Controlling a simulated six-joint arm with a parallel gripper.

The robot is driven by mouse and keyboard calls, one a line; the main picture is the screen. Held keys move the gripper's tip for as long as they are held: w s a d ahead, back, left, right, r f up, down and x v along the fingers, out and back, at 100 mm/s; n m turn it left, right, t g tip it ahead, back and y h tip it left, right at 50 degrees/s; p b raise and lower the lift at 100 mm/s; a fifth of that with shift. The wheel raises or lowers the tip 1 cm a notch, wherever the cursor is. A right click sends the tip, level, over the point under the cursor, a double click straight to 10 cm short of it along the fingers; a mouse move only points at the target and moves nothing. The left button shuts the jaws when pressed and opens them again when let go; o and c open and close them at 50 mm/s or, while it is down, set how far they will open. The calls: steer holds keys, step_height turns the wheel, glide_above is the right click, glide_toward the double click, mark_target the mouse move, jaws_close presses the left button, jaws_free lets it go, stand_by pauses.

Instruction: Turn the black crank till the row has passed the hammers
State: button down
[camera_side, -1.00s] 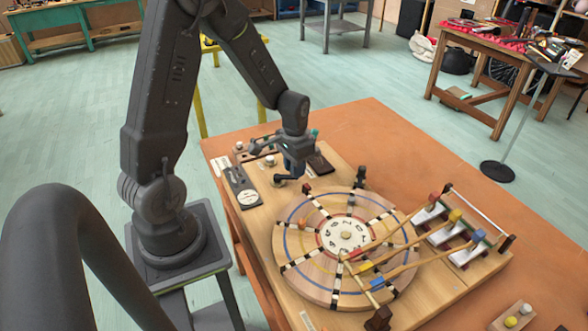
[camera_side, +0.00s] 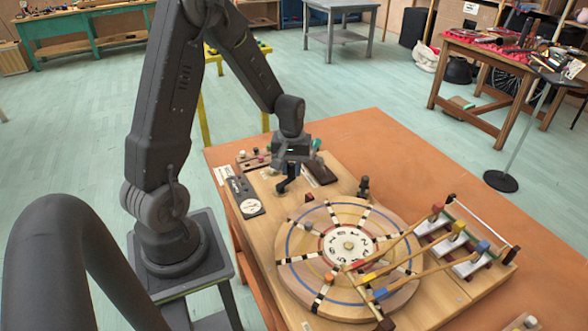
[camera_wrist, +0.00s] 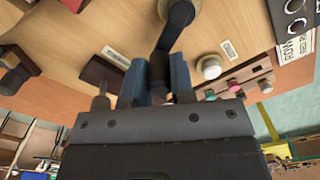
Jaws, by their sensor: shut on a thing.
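The black crank (camera_side: 283,186) stands on the wooden board at the wheel's far left. My gripper (camera_side: 291,164) is above it, shut on its handle. In the wrist view the crank arm (camera_wrist: 174,30) reaches from its round hub toward my gripper (camera_wrist: 160,80), and the blue-grey fingers lie on either side of the handle. The round wooden wheel (camera_side: 300,268) carries black-and-white striped rows and a numbered white centre. Three hammers, red (camera_side: 437,208), yellow (camera_side: 457,228) and blue (camera_side: 482,246), rest at the pale metal bars (camera_side: 468,268) on the right. Their long sticks reach over the wheel.
A panel with a white dial (camera_side: 249,206) lies left of the crank. A small black post (camera_side: 364,186) stands behind the wheel. Small knobs (camera_wrist: 210,67) and a dark block (camera_wrist: 101,72) sit near my gripper. The orange tabletop (camera_side: 400,155) is clear behind.

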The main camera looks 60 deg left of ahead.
mark_target(290, 163)
steer(key=shift+s+a+n, duration=0.1)
steer(key=shift+a+n, duration=0.1)
steer(key=shift+n, duration=0.3)
steer(key=c, duration=1)
jaws_free()
steer(key=shift+o, duration=0.2)
step_height(290, 163, up, 14)
steer(key=shift+f, duration=0.1)
